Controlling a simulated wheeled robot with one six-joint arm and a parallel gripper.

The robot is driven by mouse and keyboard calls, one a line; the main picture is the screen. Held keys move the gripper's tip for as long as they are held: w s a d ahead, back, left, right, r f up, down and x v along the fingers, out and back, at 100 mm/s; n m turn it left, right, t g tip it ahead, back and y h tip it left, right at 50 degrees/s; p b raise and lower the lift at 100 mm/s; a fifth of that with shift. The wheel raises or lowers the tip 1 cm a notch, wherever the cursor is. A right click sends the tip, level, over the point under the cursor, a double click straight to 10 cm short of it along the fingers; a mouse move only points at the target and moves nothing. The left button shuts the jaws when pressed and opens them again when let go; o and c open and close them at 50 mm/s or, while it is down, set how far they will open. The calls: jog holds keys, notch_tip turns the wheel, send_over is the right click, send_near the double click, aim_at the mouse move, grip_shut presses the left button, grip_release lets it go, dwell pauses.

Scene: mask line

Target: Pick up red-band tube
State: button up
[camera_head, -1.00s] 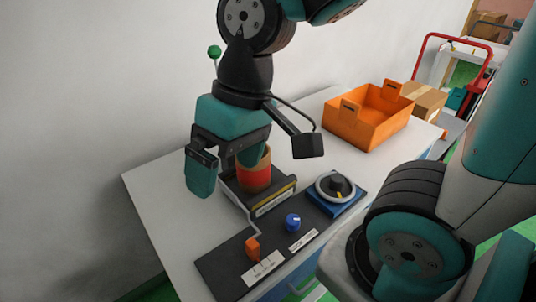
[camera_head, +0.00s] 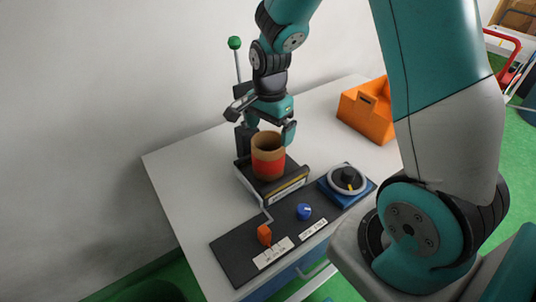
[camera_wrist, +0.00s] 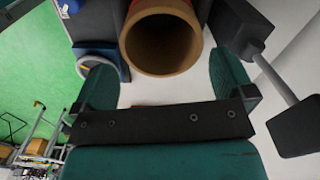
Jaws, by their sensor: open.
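The red-band tube (camera_head: 268,163) is a brown, open-topped cylinder with a wide red band. It stands upright on a dark stand (camera_head: 297,182). My gripper (camera_head: 269,130) is behind the tube in the head view, its teal fingers spread wide. In the wrist view, the tube's open brown mouth (camera_wrist: 161,42) is at the top centre, just beyond the gap between my two fingers (camera_wrist: 165,82). The fingers appear apart from the tube, and nothing is held. The tube hides part of the gripper in the head view.
A green-knobbed lever (camera_head: 235,44) rises behind the stand, close to my gripper. A blue dial unit (camera_head: 347,184), a blue knob (camera_head: 304,211) and an orange switch (camera_head: 264,235) are in front. An orange crate (camera_head: 366,112) stands at right. White table (camera_head: 180,185) is clear at left.

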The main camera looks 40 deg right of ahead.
jog(key=shift+a+f+p, duration=0.15)
jog(key=shift+f+p, duration=0.55)
jog(key=shift+f, duration=3.15)
jog(key=c, duration=0.7)
